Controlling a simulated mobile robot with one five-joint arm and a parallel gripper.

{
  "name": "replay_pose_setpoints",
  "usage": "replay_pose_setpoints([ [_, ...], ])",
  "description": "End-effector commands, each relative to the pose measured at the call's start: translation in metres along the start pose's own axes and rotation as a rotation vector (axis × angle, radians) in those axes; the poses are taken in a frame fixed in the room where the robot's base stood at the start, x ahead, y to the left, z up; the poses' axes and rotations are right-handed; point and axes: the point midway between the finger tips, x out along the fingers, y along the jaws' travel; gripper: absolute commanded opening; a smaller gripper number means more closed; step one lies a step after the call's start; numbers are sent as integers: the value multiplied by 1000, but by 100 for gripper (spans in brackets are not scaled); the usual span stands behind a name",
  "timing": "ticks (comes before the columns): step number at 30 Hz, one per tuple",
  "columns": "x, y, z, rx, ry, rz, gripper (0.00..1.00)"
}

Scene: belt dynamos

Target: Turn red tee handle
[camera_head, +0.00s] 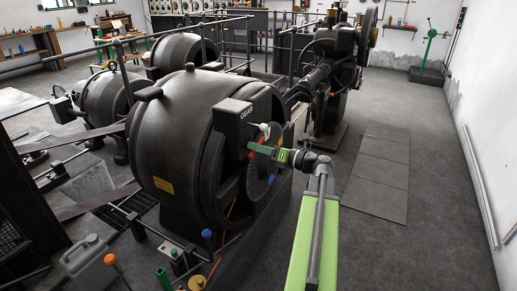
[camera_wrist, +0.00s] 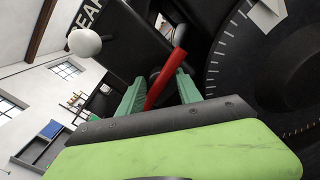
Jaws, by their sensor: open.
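The red tee handle (camera_wrist: 166,78) shows in the wrist view as a slanted red bar between the two green fingers of my gripper (camera_wrist: 158,88). The fingers are apart, one on each side of the bar, and I cannot tell whether either touches it. In the head view my gripper (camera_head: 262,150) reaches left to the front of the big dark machine (camera_head: 185,135), just below its GEAR box (camera_head: 234,112). There the handle is too small and covered to make out well.
A white ball knob (camera_wrist: 85,42) stands close to the left finger. A dark graduated dial (camera_wrist: 262,70) lies close on the right. A jug (camera_head: 88,262) and coloured bottles stand at the lower left. Open floor with a dark mat (camera_head: 378,185) lies to the right.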

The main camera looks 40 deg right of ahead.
Motion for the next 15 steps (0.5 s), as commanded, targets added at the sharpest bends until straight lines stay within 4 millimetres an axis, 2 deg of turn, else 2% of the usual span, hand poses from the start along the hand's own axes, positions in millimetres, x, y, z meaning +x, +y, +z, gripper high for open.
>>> replay_pose_setpoints([
  [1, 0, 0, 0, -2, 1, -1, 13],
  [4, 0, 0, 0, -2, 0, -2, 0],
  [15, -1, -1, 0, -4, 0, -3, 0],
])
